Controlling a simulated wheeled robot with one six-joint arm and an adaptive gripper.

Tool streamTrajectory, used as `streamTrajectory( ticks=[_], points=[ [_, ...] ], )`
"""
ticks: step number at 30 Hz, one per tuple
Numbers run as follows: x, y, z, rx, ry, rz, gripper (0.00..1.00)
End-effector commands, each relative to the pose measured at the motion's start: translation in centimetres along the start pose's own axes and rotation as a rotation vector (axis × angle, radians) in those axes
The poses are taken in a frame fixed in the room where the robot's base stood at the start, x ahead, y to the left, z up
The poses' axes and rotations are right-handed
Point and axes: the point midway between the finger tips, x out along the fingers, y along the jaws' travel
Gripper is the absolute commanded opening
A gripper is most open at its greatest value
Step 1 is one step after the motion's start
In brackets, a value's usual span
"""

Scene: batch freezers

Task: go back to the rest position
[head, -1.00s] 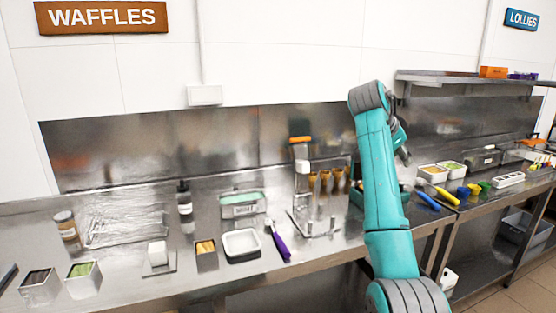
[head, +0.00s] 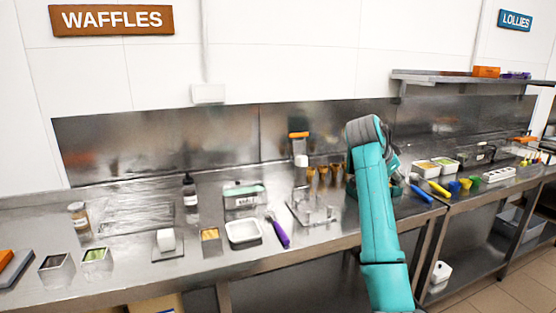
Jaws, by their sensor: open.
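My teal arm rises at the right of centre in the head view, in front of the steel counter (head: 330,243). Its grey elbow joint is at the top, and a small part of the wrist shows behind the upper link. My gripper's fingers are hidden behind the arm, so I cannot see what is between them. No held object shows beside the arm.
The counter carries a white tray (head: 243,232), a purple-handled tool (head: 279,232), a cone stand (head: 312,208), a dark bottle (head: 190,191) and several small containers. At right are blue (head: 420,193) and yellow (head: 438,188) handled tools. A wall shelf (head: 450,78) hangs above.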

Motion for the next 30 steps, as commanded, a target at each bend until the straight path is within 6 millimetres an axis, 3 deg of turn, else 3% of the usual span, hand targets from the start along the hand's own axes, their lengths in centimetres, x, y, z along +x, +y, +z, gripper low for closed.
streamTrajectory(
  ticks=[8,14,21,30],
  points=[
    [5.5,1.6,6.7,-0.106,0.006,-0.059,0.42],
    [10.4,4.5,14.1,-0.217,0.013,-0.136,0.42],
    [14.6,9.3,22.9,-0.337,0.022,-0.233,0.42],
    [17.1,16.9,32.8,-0.465,0.034,-0.356,0.42]
  ],
)
